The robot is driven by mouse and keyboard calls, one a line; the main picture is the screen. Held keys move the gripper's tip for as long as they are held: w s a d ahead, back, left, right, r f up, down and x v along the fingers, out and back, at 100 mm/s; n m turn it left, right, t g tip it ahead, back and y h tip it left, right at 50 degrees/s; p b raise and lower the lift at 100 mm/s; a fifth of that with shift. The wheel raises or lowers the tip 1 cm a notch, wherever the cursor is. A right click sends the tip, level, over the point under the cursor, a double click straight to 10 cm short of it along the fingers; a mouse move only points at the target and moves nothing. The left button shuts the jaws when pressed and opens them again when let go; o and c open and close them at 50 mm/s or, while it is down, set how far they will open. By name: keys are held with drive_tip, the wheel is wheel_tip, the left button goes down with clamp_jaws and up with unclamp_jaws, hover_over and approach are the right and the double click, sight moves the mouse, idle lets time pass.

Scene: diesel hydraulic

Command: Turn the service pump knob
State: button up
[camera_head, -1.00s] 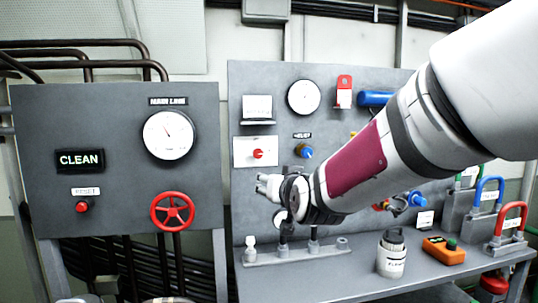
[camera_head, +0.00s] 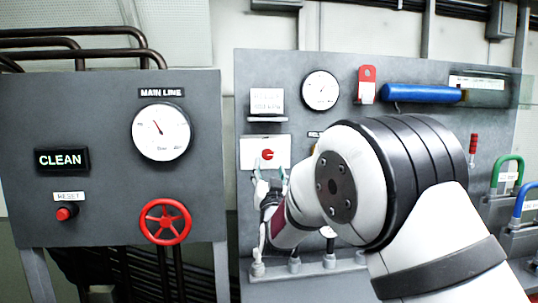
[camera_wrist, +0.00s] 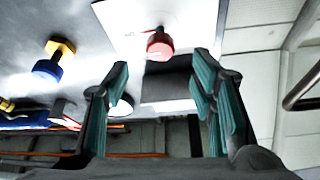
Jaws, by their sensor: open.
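A small red knob (camera_head: 267,154) sits on a white plate (camera_head: 247,153) on the grey back panel, left of my arm. The label of the knob is not readable. In the wrist view the red knob (camera_wrist: 159,45) stands out from the plate (camera_wrist: 191,22), ahead of and between my finger lines. My gripper (camera_head: 269,180) is open and empty, just below the knob in the head view. Its two teal-padded fingers also show in the wrist view (camera_wrist: 162,90), with a gap between them and no visible contact with the knob.
A blue knob with a yellow base (camera_wrist: 50,62) is beside the plate in the wrist view. Above the knob are a sign holder (camera_head: 267,105) and a gauge (camera_head: 320,90).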

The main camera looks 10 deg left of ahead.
sight(268, 155)
drive_tip(key=x, duration=0.9)
drive_tip(key=c, duration=1.2)
